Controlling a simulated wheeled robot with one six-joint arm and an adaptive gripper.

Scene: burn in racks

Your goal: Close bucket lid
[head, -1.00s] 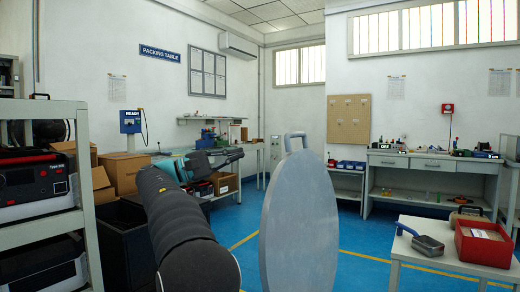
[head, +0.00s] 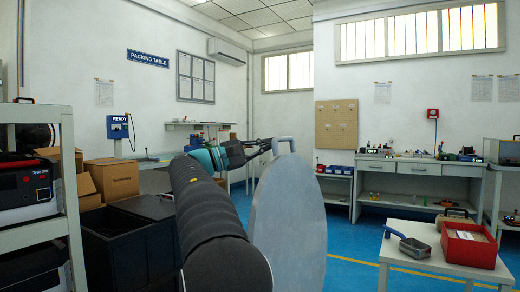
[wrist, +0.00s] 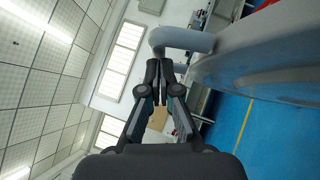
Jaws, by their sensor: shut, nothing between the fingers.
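The bucket lid is a large round grey disc (head: 290,215) standing upright on edge in the head view, with a grey loop handle (head: 284,139) on its top rim. The bucket itself is not visible. My gripper (head: 270,144) is beside the handle, on its left. In the wrist view my gripper (wrist: 160,64) has its two dark fingers together with nothing between them. Their tips are just below the curved handle (wrist: 182,39), and I cannot tell whether they touch it. The lid's edge (wrist: 255,62) fills the right of that view.
A grey rack (head: 60,215) with devices stands close on the left. A dark bin (head: 130,245) and cardboard boxes (head: 112,177) stand behind it. A small table (head: 415,262) with a scoop and a red box (head: 470,245) is at the right. Blue floor is open beyond the lid.

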